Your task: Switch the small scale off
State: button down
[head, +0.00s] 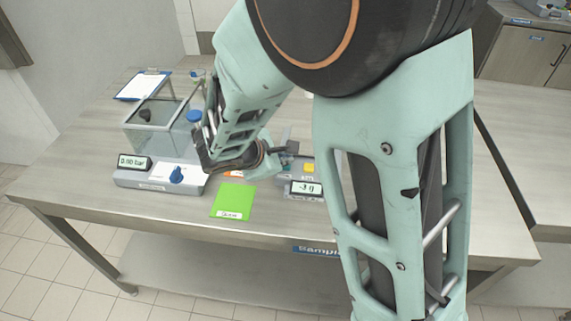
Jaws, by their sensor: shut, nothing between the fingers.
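The small scale (298,191) sits on the table right of the green mat, partly hidden by my arm. Its front display (306,188) is lit and reads what looks like "-3 g". A yellow patch (310,168) shows on the scale behind the display. My gripper (289,149) is shut and empty, at the back left part of the scale. Whether it touches the scale cannot be told. The scale's far side and any switch on it are hidden or too small to make out.
A green mat (233,201) lies at the front. A clipboard (143,86) lies at the back left.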

jog(key=shift+f, duration=0.2)
dwell(0.5)
jog(key=shift+r, duration=0.7)
jog(key=shift+r+p, duration=2.3)
jog(key=shift+r, duration=0.75)
jog(key=shift+f, duration=0.1)
